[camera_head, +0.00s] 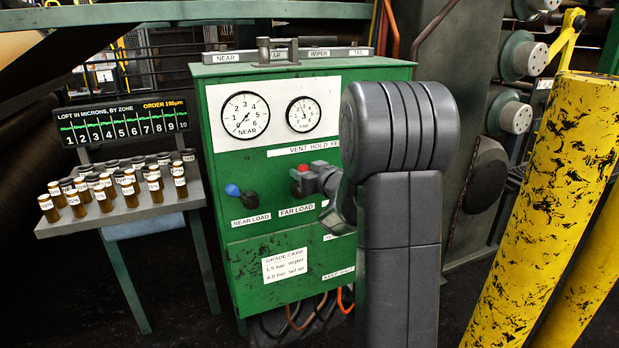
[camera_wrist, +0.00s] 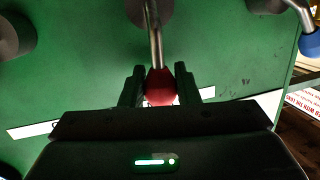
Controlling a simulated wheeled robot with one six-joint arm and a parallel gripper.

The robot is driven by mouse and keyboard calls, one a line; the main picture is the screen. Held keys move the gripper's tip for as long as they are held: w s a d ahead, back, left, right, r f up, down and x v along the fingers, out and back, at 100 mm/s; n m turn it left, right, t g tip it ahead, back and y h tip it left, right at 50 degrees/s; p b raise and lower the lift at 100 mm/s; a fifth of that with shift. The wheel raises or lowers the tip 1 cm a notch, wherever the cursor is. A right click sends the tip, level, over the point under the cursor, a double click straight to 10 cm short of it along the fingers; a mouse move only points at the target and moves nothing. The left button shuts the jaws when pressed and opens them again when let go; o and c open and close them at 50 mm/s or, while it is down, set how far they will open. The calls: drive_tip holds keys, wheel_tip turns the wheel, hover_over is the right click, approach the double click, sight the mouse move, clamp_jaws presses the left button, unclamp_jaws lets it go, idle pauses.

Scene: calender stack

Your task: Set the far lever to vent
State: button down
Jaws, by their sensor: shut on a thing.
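The far lever has a red knob (camera_head: 303,167) above the FAR LOAD label (camera_head: 296,211) on the green cabinet front. My gripper (camera_head: 314,180) is shut on this red knob. In the wrist view the red knob (camera_wrist: 160,88) sits between the two fingers, and the metal lever shaft (camera_wrist: 155,45) runs from it to a round pivot at the top edge. The near lever, with a blue knob (camera_head: 232,190), stands to the left and points up and left.
Two gauges (camera_head: 245,115) sit above the levers. A side table (camera_head: 125,212) with several small labelled jars stands left. Yellow scuffed posts (camera_head: 550,190) stand right. Hoses (camera_head: 318,306) hang below the cabinet. The blue knob (camera_wrist: 311,43) shows at the wrist view's right edge.

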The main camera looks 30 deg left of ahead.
drive_tip(key=s+a+n+b, duration=0.1)
drive_tip(key=n+b, duration=0.1)
drive_tip(key=s+a+f+n+h+b, duration=0.1)
drive_tip(key=b, duration=0.1)
drive_tip(key=shift+s+n+t, duration=0.1)
drive_tip(key=shift+n+t, duration=0.2)
drive_tip(key=shift+n, duration=0.1)
drive_tip(key=n+b, duration=0.1)
drive_tip(key=b, duration=0.1)
drive_tip(key=s+n+b, duration=0.1)
drive_tip(key=b, duration=0.1)
drive_tip(key=a+n+t+h+b, duration=0.1)
drive_tip(key=b, duration=0.1)
drive_tip(key=shift+s+a+f, duration=0.1)
drive_tip(key=shift+s+f, duration=0.15)
drive_tip(key=shift+f, duration=0.15)
drive_tip(key=c, duration=1.1)
unclamp_jaws()
drive_tip(key=shift+r, duration=0.1)
drive_tip(key=p+v, duration=0.3)
drive_tip(key=v, duration=1)
drive_tip(key=shift+s+d+r+p, duration=0.2)
drive_tip(key=shift+s+d+p, duration=0.05)
drive_tip(key=shift+s+p, duration=0.1)
